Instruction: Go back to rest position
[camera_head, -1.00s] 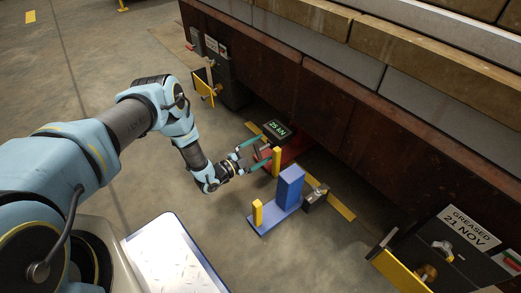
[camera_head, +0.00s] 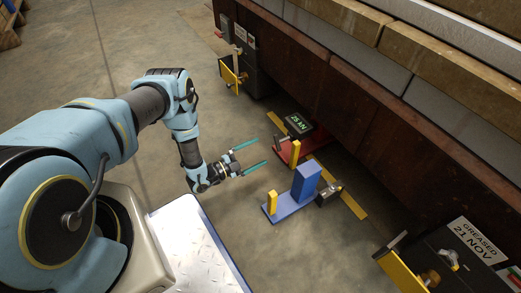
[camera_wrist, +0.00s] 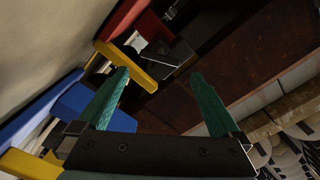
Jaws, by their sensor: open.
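My gripper (camera_head: 256,153) is open and empty, with two green fingers spread apart above the concrete floor. It also shows in the wrist view (camera_wrist: 165,88), with nothing between the fingers. A red device (camera_head: 288,155) with a display reading 25 kN (camera_head: 298,124) stands beyond the fingertips, under the brown beam.
A long brown steel beam (camera_head: 375,140) with stacked slabs on it runs along the right. Boxes with yellow plates stand at its left (camera_head: 231,75) and right (camera_head: 400,275). A yellow floor line (camera_head: 343,190) passes behind the blue device. The floor (camera_head: 130,45) at upper left is open.

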